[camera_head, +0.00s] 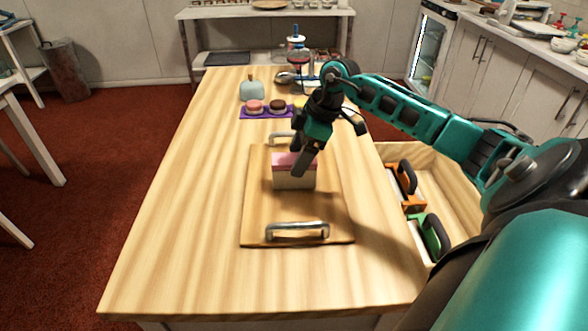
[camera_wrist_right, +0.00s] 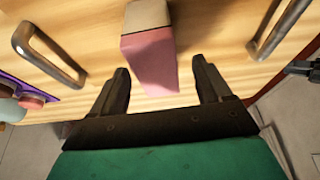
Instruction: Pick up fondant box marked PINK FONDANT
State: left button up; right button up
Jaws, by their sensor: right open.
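A box with a pink top and pale sides, which I take for the fondant box (camera_head: 294,181), stands on a wooden board with metal handles (camera_head: 262,215). No lettering on it can be read. My right gripper (camera_head: 304,160) is above the box, its fingers pointing down and partly covering the pink top. In the right wrist view the box (camera_wrist_right: 150,55) lies ahead of and between the two open fingers of the right gripper (camera_wrist_right: 158,78), with gaps on both sides and nothing held. My left gripper is not in view.
A purple mat (camera_head: 245,111) with pink and dark round cakes lies farther back, near a pale blue bottle (camera_head: 252,90). An open wooden drawer (camera_head: 452,185) at the right holds orange- and green-handled tools. The table's left side is clear.

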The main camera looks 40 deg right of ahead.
jog(key=shift+d+x, duration=0.1)
jog(key=shift+x, duration=1.25)
jog(key=shift+d+x, duration=0.15)
jog(key=shift+x, duration=1.25)
jog(key=shift+w, duration=0.1)
jog(key=c, duration=1.3)
